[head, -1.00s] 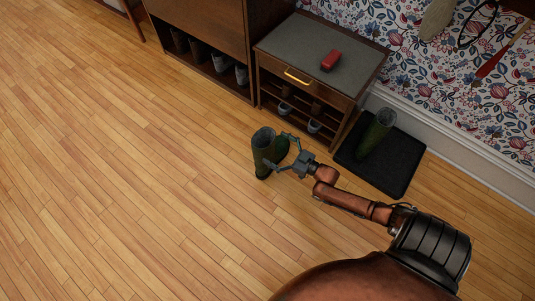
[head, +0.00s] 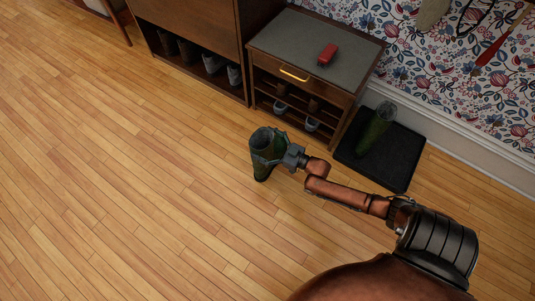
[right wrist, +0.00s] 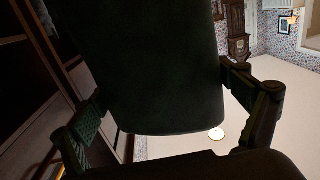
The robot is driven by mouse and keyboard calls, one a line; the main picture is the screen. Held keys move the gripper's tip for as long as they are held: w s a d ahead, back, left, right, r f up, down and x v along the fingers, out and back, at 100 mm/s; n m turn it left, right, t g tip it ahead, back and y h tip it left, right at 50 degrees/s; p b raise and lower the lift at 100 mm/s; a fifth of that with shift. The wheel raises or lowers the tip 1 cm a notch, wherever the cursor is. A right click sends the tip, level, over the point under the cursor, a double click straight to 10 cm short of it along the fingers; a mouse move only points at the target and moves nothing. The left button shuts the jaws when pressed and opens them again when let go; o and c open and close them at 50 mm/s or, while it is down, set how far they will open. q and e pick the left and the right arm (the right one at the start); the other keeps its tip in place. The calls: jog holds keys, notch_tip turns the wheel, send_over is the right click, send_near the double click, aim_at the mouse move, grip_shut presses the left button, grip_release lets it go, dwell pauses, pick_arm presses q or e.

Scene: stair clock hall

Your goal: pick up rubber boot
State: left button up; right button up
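A dark green rubber boot (head: 263,170) stands upright on the wood floor in front of the small cabinet. My right gripper (head: 267,158) is around its upper shaft, with one finger on each side. In the right wrist view the dark boot (right wrist: 155,65) fills the space between the fingers of my right gripper (right wrist: 165,100). The fingers lie close against its sides, but I cannot tell whether they press on it. My left gripper is not in view.
The wallpapered wall is at the right. The floor (head: 120,180) at left is clear.

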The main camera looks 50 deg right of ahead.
jog(key=c, duration=1.4)
jog(key=shift+r, duration=0.1)
jog(key=shift+c, duration=0.4)
jog(key=shift+r, duration=0.1)
